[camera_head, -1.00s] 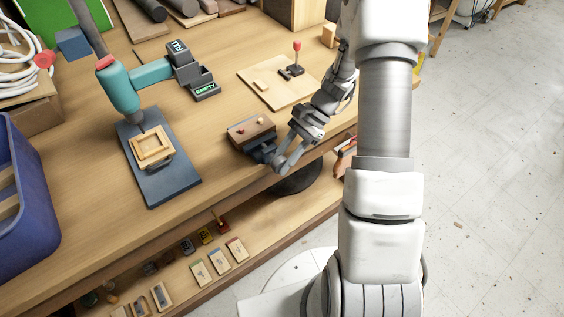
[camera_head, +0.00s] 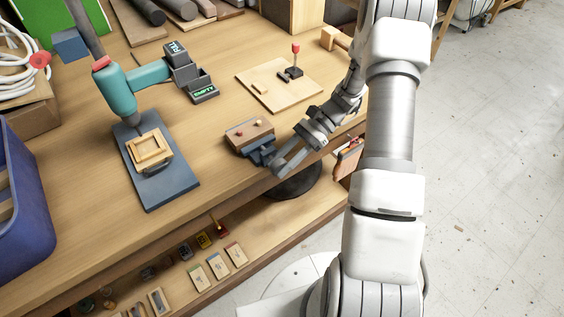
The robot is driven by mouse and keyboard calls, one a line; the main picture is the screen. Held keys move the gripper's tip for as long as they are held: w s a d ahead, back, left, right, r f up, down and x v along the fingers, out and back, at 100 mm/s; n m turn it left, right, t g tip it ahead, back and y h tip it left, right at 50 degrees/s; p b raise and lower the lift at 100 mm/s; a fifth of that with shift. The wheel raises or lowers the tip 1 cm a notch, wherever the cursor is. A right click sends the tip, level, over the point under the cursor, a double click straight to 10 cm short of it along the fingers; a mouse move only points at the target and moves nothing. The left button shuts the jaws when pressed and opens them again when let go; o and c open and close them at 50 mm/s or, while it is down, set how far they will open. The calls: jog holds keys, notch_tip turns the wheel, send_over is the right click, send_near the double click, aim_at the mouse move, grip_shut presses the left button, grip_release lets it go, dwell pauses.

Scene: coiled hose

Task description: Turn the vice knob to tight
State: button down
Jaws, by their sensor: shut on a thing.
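The vice (camera_head: 248,133) is a small block with a brown wooden top at the front edge of the workbench. Its top carries a red spot and a pale one. A blue-grey part (camera_head: 259,152) of it faces the bench edge. My gripper (camera_head: 275,162) is at this front side, reaching in from the right, and is shut on the vice knob. The knob itself is hidden by the fingers, so its setting cannot be read.
A teal drill press (camera_head: 118,92) stands on a blue base at the left. A board (camera_head: 257,93) with a red-tipped lever lies behind the vice. A blue bin (camera_head: 22,215) is at far left. The lower shelf (camera_head: 272,228) holds small blocks.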

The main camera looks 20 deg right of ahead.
jog(key=c, duration=0.8)
grip_release()
jog(key=shift+c, duration=0.2)
jog(key=v, duration=1.7)
jog(key=shift+d+b, duration=0.2)
jog(key=shift+b, duration=0.25)
jog(key=shift+r, duration=0.15)
jog(key=s+a+r+n+t+h, duration=0.1)
jog(key=s+a+r+n+h, duration=0.3)
jog(key=r, duration=0.3)
jog(key=s+a+r+n+t+h, duration=0.1)
jog(key=s+a+r+n+h, duration=0.15)
jog(key=a+r, duration=0.35)
jog(key=s+a+r+n+t+h, duration=0.2)
jog(key=s+n+t, duration=0.1)
jog(key=s, duration=0.3)
jog(key=s+a+r+n+t+h, duration=0.2)
jog(key=s+a+n+t+h, duration=0.1)
jog(key=s, duration=0.4)
jog(key=shift+n+t, duration=0.75)
jog(key=shift+t, duration=0.25)
